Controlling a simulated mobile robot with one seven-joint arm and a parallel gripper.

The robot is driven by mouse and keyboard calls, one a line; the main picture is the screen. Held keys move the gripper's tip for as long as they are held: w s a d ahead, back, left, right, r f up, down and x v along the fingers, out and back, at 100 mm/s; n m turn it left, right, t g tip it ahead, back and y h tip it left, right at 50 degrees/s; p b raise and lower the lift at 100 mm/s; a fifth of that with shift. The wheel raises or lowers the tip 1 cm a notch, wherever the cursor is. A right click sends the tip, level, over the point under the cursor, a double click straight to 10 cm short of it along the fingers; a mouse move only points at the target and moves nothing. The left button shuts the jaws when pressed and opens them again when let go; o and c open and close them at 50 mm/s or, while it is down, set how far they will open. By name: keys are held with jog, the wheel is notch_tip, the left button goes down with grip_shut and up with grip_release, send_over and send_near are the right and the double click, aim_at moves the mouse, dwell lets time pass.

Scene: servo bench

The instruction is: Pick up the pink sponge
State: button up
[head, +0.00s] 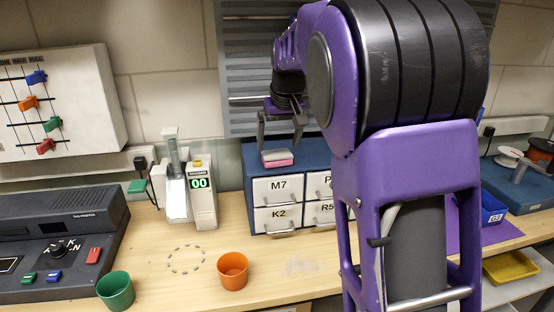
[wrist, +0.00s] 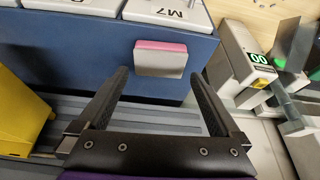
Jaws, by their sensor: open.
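The pink sponge (head: 277,158) is a small block with a pink layer and a pale grey layer. It lies on top of the blue drawer cabinet (head: 252,158), near its front left. It also shows in the wrist view (wrist: 162,58), ahead of and between my fingertips. My gripper (head: 280,143) is open and empty, with its two fingers pointing toward the sponge. In the wrist view my gripper (wrist: 158,76) has a finger on either side of the sponge's line. I cannot tell the exact gap to the sponge.
A grey slatted panel (head: 245,60) stands behind the cabinet. A device with a green display (head: 199,184) stands left of it. An orange cup (head: 233,271) and a green cup (head: 116,291) stand on the bench. A yellow object (wrist: 20,110) is at the wrist view's left.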

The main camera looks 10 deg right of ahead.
aim_at(277, 153)
jog(key=x, duration=0.4)
jog(key=shift+s, duration=0.1)
jog(key=c, duration=1)
jog(key=shift+o, duration=0.2)
jog(key=shift+r, duration=0.2)
